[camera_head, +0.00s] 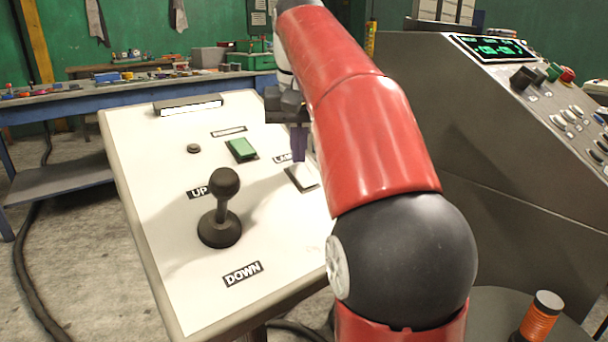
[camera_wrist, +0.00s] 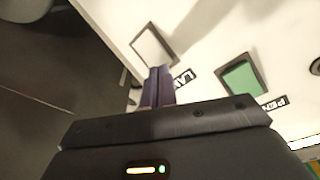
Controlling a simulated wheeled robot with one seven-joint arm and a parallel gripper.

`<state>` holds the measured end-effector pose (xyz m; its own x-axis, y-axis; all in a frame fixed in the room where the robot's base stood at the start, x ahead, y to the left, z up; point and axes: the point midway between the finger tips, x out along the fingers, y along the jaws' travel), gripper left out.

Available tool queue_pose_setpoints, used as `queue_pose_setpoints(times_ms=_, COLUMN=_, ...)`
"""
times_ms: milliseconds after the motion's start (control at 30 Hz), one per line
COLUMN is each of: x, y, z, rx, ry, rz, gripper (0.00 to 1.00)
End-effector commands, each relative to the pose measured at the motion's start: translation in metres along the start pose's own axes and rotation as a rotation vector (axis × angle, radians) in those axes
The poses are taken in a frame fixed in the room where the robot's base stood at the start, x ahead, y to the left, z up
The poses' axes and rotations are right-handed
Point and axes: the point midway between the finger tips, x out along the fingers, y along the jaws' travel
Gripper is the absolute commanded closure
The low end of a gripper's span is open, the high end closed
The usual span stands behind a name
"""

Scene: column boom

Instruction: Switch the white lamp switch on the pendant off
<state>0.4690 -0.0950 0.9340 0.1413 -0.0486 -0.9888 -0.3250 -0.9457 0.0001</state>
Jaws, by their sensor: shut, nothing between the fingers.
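The white lamp switch (camera_head: 303,178) is a rocker in a dark frame on the pendant's sloping white panel (camera_head: 180,270). My arm partly covers its right side in the head view. In the wrist view the switch (camera_wrist: 152,47) shows just beyond my fingertips, beside a label partly hidden by them. My gripper (camera_head: 299,158) is shut and empty, its dark fingers pointing down just above the switch's upper end. It also shows in the wrist view (camera_wrist: 160,72). I cannot tell whether the fingertips touch the panel. Which way the rocker is tipped is not clear.
A green rocker switch (camera_head: 241,149) sits to the left of my fingers. A black joystick (camera_head: 222,205) stands between UP and DOWN labels. A small dark button (camera_head: 194,148) is further left. A grey console (camera_head: 500,150) stands to the right.

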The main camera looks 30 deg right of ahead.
Motion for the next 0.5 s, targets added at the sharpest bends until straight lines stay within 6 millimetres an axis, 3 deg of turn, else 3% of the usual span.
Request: queue_pose_setpoints(times_ms=500, x=0.0084, y=0.0, z=0.0014, rx=0.0, ry=0.0, rz=0.0, gripper=1.0)
